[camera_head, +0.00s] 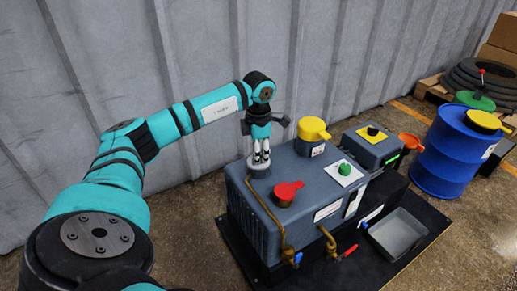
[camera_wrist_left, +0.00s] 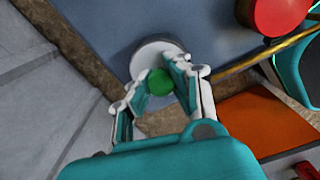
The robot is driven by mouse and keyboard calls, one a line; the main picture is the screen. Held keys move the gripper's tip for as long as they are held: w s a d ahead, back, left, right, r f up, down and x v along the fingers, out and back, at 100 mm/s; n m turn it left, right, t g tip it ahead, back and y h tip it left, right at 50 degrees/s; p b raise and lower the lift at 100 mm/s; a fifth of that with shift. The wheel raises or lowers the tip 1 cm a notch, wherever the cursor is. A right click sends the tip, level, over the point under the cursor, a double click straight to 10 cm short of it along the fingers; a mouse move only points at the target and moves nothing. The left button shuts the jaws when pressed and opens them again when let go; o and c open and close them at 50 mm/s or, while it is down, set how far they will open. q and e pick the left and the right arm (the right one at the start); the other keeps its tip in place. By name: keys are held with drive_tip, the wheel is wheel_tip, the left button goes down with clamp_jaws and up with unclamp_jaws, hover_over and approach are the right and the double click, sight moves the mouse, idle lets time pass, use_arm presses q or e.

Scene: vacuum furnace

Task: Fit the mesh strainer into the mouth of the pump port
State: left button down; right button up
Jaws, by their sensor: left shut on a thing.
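My left gripper (camera_head: 261,158) points down over the near-left top corner of the blue-grey pump body (camera_head: 300,200). Its fingers are shut on a small green knob (camera_wrist_left: 160,82), which I take to be the mesh strainer's grip; it also shows in the left wrist view between the fingertips (camera_wrist_left: 158,92). A pale grey round rim (camera_wrist_left: 155,50), seemingly the pump port, lies right at the fingertips; in the head view a grey round collar (camera_head: 259,171) sits under them. The mesh is hidden, so I cannot tell how deep or straight it sits. My right gripper is not in view.
A red cap (camera_head: 288,192) and a yellow cap (camera_head: 313,129) stand on the pump near the gripper. A green button (camera_head: 345,168) sits on a white plate. A grey tray (camera_head: 397,233) and blue drum (camera_head: 456,150) are to the right. A corrugated wall (camera_head: 200,60) stands behind.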

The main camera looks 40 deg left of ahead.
use_arm(q)
drive_tip(key=c, duration=1.2)
unclamp_jaws()
wheel_tip(320, 180, up, 12)
drive_tip(key=shift+d, duration=0.1)
